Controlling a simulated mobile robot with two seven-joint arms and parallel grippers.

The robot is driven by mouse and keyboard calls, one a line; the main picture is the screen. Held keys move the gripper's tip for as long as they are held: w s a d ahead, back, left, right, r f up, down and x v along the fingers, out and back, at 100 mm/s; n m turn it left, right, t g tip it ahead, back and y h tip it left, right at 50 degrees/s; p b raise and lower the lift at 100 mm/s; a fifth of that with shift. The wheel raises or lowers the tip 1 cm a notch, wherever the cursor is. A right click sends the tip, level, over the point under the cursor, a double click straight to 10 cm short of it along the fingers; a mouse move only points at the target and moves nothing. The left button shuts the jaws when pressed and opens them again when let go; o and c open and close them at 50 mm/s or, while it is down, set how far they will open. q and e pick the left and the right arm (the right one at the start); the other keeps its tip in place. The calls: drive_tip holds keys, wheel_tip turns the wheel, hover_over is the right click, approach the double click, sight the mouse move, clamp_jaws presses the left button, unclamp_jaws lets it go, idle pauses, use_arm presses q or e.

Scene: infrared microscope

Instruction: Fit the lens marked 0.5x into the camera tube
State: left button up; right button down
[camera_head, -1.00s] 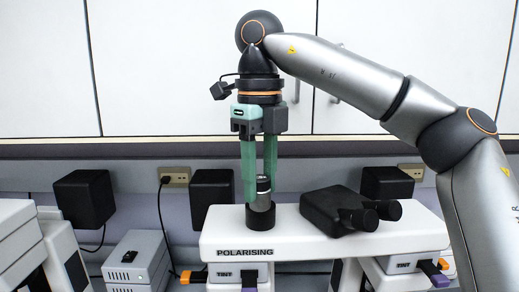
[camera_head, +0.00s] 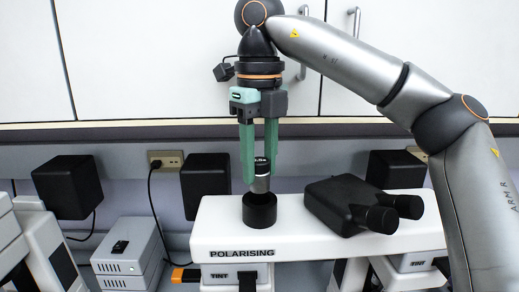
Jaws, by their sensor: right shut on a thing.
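My right gripper (camera_head: 259,158) points straight down above the white microscope marked POLARISING. Its green fingers are shut on a small cylindrical lens (camera_head: 261,178), black at the top and silver below. The lens has a small pale marking on its black part, too small to read surely. The black camera tube (camera_head: 259,211) stands on the microscope's top, directly below the lens. The lens's lower end is at the tube's opening; I cannot tell how far it sits inside. My left gripper is not in view.
Black binocular eyepieces (camera_head: 364,205) sit on the microscope body (camera_head: 291,240), right of the tube. A grey box (camera_head: 128,254) stands at the lower left. Black boxes (camera_head: 68,187) and a wall socket (camera_head: 166,160) with a cable are behind.

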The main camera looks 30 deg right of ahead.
sight(260, 182)
drive_tip(key=shift+f, duration=0.4)
wheel_tip(260, 182, down, 3)
drive_tip(key=shift+f+b, duration=0.2)
drive_tip(key=shift+b, duration=1.05)
drive_tip(key=shift+s+f+b, duration=0.15)
drive_tip(key=shift+f+b, duration=0.2)
drive_tip(key=shift+f, duration=0.3)
drive_tip(key=shift+a+f, duration=0.1)
drive_tip(key=c, duration=0.6)
unclamp_jaws()
drive_tip(key=shift+c, duration=0.2)
drive_tip(key=shift+o, duration=0.5)
wheel_tip(260, 182, up, 2)
drive_tip(key=p, duration=0.2)
drive_tip(key=shift+p, duration=0.35)
wheel_tip(260, 182, up, 2)
drive_tip(key=shift+r, duration=1.3)
